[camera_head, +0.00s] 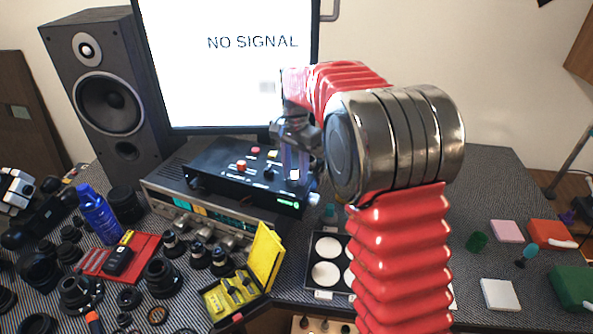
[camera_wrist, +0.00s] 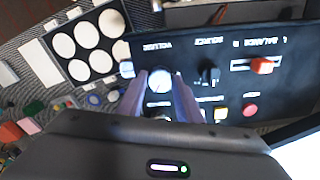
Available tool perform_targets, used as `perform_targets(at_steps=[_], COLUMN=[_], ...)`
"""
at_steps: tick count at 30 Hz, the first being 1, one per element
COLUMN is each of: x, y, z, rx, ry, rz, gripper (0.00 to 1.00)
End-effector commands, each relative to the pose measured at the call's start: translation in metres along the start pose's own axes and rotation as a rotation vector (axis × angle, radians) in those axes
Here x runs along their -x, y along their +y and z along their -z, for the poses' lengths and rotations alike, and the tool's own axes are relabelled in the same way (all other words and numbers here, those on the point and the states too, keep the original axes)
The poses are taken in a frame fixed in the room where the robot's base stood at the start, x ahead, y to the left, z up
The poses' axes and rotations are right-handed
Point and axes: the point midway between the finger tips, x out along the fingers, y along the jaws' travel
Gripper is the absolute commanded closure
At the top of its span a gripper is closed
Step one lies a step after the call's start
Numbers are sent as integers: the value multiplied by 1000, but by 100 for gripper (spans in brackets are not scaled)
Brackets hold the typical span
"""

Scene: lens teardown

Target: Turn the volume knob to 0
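The black control box (camera_head: 225,178) lies on top of the silver receiver, and its panel (camera_wrist: 232,85) fills the right of the wrist view. The pale round volume knob (camera_wrist: 159,79), beside the "VOLUME" label, shows between my fingertips; in the head view it is a small white spot (camera_head: 294,175). My gripper (camera_wrist: 161,82) points down at the knob, with one finger on each side. The fingers stand apart. Whether they touch the knob cannot be told. The knob's setting is too blurred to read.
A black select knob (camera_wrist: 209,74), a red balance slider (camera_wrist: 262,65) and a red button (camera_wrist: 250,110) are on the same panel. A tray of white discs (camera_head: 311,262) lies in front. The monitor (camera_head: 230,95) stands close behind, with a speaker (camera_head: 105,95) at left.

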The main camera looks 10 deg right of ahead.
Motion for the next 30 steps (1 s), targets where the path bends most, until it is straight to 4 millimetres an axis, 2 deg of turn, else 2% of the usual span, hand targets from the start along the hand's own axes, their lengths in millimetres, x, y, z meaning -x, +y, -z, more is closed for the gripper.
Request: perform_targets(at_steps=[1,10,11,20,30], x=[0,0,0,0,0], y=[0,0,4,1,1], z=[0,0,5,0,0], rx=[0,0,-2,29,197], ry=[0,0,0,1,-1], rz=[0,-1,-1,-4,-4], gripper=[72,93,93,93,93])
